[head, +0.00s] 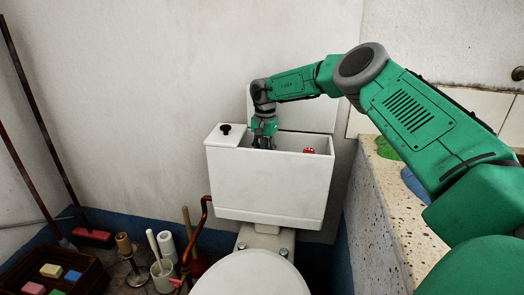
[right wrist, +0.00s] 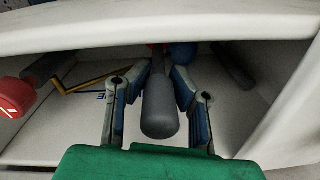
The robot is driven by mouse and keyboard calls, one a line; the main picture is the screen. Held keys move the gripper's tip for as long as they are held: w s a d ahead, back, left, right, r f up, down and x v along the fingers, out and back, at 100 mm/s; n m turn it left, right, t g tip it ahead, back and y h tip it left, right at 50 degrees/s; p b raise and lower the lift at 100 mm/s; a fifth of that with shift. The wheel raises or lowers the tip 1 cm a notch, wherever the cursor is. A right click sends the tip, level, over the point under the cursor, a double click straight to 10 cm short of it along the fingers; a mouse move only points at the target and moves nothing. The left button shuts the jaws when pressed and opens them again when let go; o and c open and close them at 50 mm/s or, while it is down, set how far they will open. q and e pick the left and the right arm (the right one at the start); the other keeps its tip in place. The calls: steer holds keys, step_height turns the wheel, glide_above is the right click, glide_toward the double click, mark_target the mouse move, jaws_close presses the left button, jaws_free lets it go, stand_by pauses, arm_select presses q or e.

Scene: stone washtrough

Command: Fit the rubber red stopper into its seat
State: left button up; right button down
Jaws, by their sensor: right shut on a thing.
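In the head view, my right gripper (head: 263,143) reaches down into the open white cistern (head: 265,190). In the right wrist view, my right gripper (right wrist: 161,68) is shut on a thick grey rounded stem (right wrist: 160,108), which runs between its two fingers. A small bit of red (right wrist: 153,50) shows at the far end of this stem, seemingly the red stopper, mostly hidden behind stem and fingers. The seat is hidden, so I cannot tell whether the stopper touches it. My left gripper is in neither view.
Inside the cistern are a red-capped part (right wrist: 15,97), a yellow rod (right wrist: 95,78), a blue ball (right wrist: 183,53) and a grey tube (right wrist: 235,66). The cistern walls stand close around the gripper. A speckled stone ledge (head: 375,215) is to the right.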

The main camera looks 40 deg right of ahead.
mark_target(264, 139)
steer(key=shift+f+b, duration=1.15)
steer(key=shift+f, duration=1.2)
steer(key=c, duration=1.3)
jaws_free()
steer(key=shift+c, duration=0.2)
steer(key=shift+r, duration=0.2)
step_height(264, 139, up, 11)
steer(key=shift+s+r, duration=0.1)
steer(key=shift+r, duration=0.2)
